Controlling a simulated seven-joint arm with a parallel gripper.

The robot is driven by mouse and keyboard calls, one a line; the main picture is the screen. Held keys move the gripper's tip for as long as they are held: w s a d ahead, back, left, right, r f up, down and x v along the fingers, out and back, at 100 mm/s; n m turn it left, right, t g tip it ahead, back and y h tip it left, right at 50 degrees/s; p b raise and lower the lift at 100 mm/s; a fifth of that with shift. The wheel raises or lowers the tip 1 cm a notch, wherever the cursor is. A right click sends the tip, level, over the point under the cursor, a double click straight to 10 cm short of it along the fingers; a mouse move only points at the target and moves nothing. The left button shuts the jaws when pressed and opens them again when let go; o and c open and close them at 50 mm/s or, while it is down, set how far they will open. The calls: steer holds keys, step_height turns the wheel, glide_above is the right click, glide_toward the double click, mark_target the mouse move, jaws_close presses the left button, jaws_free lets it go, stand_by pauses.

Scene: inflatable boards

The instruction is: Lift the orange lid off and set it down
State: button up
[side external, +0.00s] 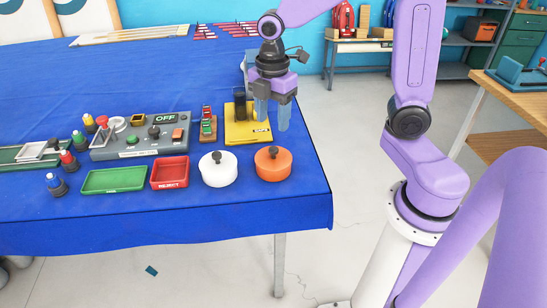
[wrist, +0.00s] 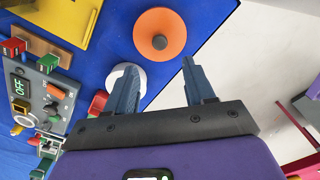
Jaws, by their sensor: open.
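The orange lid (side external: 273,162) is round with a dark knob on top and sits near the right front corner of the blue table; what is under it is mostly hidden. In the wrist view the orange lid (wrist: 160,35) lies beyond the fingertips, between their directions. My gripper (side external: 271,124) is open and empty, above the table and behind the lid in the side view. In the wrist view my gripper (wrist: 160,65) has its two blue-grey fingers spread apart. A white round pot or lid (side external: 218,169) with a dark knob stands left of the orange one, and the left finger partly covers it in the wrist view.
A yellow board (side external: 247,134) with a black part lies behind the lids. A red tray (side external: 170,173) and a green tray (side external: 114,180) are to the left, with a grey control panel (side external: 138,144) behind. The table edge (side external: 329,190) is close on the right. Bare cloth lies before the lids.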

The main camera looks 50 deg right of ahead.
mark_target(274, 148)
steer(key=shift+d+f, duration=0.15)
steer(key=shift+f, duration=4.65)
jaws_close()
